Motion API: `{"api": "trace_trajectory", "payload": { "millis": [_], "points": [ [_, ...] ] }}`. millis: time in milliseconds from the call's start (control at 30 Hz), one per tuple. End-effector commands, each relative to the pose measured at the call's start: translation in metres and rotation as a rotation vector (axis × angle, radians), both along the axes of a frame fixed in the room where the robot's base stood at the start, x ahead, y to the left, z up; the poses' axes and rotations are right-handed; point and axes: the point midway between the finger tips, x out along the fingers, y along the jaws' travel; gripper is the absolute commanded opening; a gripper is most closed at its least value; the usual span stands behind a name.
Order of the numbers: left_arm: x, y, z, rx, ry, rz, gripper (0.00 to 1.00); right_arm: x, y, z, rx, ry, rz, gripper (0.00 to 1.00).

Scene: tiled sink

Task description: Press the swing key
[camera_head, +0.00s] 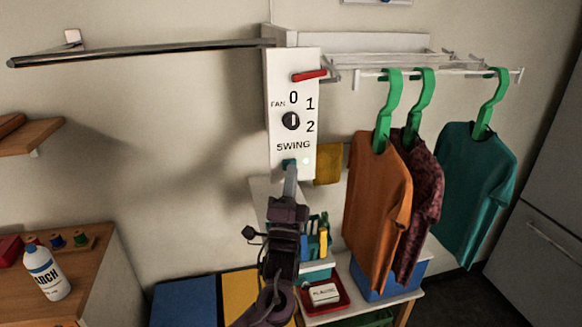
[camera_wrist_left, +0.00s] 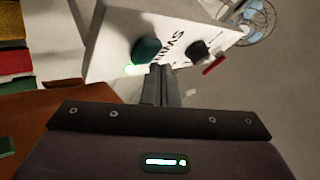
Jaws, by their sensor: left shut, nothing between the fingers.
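A white control panel (camera_head: 280,72) hangs on the wall, with FAN, 0, 1, 2 and SWING printed on it. The teal swing key (camera_head: 289,162) is below the SWING word, with a small pale green light (camera_head: 306,161) beside it. The key also shows in the wrist view (camera_wrist_left: 147,49), with its light glowing (camera_wrist_left: 134,69). My left gripper (camera_head: 290,171) is shut and empty, pointing up at the key from just below it. In the wrist view its fingertips (camera_wrist_left: 161,72) appear close to the key; I cannot tell whether they touch. My right gripper is not in view.
A black fan knob (camera_head: 290,121) and a red lever (camera_head: 310,75) sit higher on the panel. An orange shirt (camera_head: 376,200) and other shirts hang at right. A metal rail (camera_head: 140,51) extends left. A white bottle (camera_head: 47,272) stands on the wooden counter.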

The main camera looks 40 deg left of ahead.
Motion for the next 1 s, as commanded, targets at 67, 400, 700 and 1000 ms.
{"api": "trace_trajectory", "payload": {
  "millis": [67, 400, 700, 1000],
  "points": [
    [0.0001, 0.0000, -0.0001, 0.000, 0.000, 0.000, 0.00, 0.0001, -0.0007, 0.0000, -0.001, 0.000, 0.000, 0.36],
    [0.0008, 0.0008, -0.0001, 0.000, 0.000, 0.000, 0.00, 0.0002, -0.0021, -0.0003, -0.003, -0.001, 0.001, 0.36],
    [0.0033, 0.0035, -0.0002, 0.000, 0.000, 0.000, 0.00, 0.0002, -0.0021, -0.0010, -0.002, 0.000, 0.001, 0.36],
    [0.0056, 0.0062, -0.0002, 0.001, 0.000, 0.001, 0.00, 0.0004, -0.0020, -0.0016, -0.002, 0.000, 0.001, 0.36]
  ]
}}
